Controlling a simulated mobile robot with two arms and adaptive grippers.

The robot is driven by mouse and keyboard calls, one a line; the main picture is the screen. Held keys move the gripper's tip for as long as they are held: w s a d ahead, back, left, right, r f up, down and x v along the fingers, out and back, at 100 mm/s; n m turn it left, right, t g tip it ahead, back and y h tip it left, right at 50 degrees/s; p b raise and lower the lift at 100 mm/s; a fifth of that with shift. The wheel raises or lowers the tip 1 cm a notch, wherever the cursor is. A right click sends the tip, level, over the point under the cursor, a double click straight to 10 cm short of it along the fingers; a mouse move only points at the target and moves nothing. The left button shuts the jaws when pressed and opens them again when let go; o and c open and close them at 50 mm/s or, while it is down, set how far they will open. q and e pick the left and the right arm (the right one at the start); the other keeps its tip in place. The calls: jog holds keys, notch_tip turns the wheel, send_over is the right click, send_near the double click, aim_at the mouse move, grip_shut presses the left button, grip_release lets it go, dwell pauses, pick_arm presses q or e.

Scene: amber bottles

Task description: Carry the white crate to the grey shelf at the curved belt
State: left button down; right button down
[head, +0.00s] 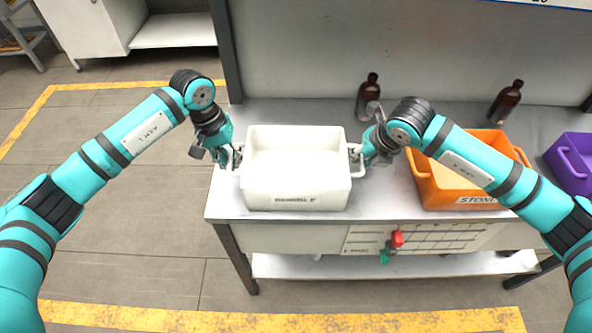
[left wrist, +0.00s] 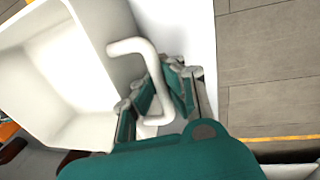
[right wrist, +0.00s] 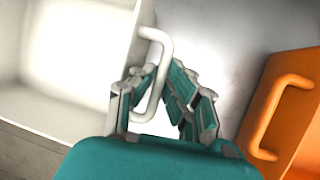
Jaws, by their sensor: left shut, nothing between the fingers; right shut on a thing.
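The white crate (head: 296,201) is upright and empty at the left end of the grey bench, with a printed label on its front. My right gripper (head: 358,152) is shut on the crate's right handle (right wrist: 166,75). My left gripper (head: 236,157) is shut with nothing held, its fingers right at the crate's left handle (left wrist: 150,62). The left wrist view shows this handle close by the fingers. The grey shelf at the curved belt is not in view.
An orange crate (head: 430,186) stands right of the white crate, beneath my right forearm. A purple crate (head: 573,163) is further right. Two amber bottles (head: 367,97) (head: 505,102) stand at the back of the bench (head: 228,203). Open floor with yellow lines lies left.

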pick_arm(q)
jog(key=shift+r, duration=0.15)
pick_arm(e)
jog(key=shift+r, duration=0.15)
